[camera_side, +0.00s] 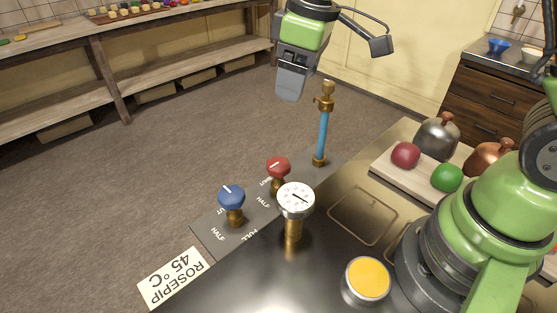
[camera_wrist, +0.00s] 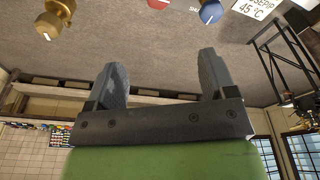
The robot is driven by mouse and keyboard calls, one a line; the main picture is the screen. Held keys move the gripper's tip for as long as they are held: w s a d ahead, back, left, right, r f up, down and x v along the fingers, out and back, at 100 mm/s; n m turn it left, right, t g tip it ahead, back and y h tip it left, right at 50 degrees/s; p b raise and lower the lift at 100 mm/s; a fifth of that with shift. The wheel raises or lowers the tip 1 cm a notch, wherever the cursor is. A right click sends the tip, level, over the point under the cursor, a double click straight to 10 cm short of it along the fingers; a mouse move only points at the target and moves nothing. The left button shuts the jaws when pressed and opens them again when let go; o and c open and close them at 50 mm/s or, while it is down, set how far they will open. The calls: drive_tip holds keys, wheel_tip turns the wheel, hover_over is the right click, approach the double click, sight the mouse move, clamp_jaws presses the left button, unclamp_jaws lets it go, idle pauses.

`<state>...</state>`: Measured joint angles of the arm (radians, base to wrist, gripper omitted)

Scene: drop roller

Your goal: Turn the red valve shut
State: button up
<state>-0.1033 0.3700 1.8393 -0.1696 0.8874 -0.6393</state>
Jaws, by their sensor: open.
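The red valve (camera_side: 279,167) is a red knob with a white pointer line on a brass stem, on the grey panel at the counter's edge. Its red edge also shows at the top of the wrist view (camera_wrist: 158,4). Printed marks beside it include "HALF"; the rest is partly hidden by the gauge. My gripper (camera_side: 289,95) hangs above and behind the panel, well apart from the red valve. In the wrist view its two fingers (camera_wrist: 161,75) are spread apart with nothing between them.
A blue valve (camera_side: 232,196) and a white dial gauge (camera_side: 296,199) stand close to the red valve. A blue tube with brass fittings (camera_side: 322,137) rises behind it.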

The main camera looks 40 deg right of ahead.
sight(279, 163)
drive_tip(key=w+f+n, duration=0.1)
drive_tip(key=f, duration=0.2)
drive_tip(key=w+f+n+g, duration=0.1)
drive_tip(key=f, duration=0.2)
drive_tip(key=w+a+f+n, duration=0.1)
drive_tip(key=f, duration=0.3)
drive_tip(key=shift+w+n+g+h, duration=0.2)
drive_tip(key=shift+n+g+h, duration=0.1)
drive_tip(key=shift+g+h, duration=0.1)
wheel_tip(279, 163, down, 10)
drive_tip(key=shift+r, duration=0.1)
drive_tip(key=c, duration=0.9)
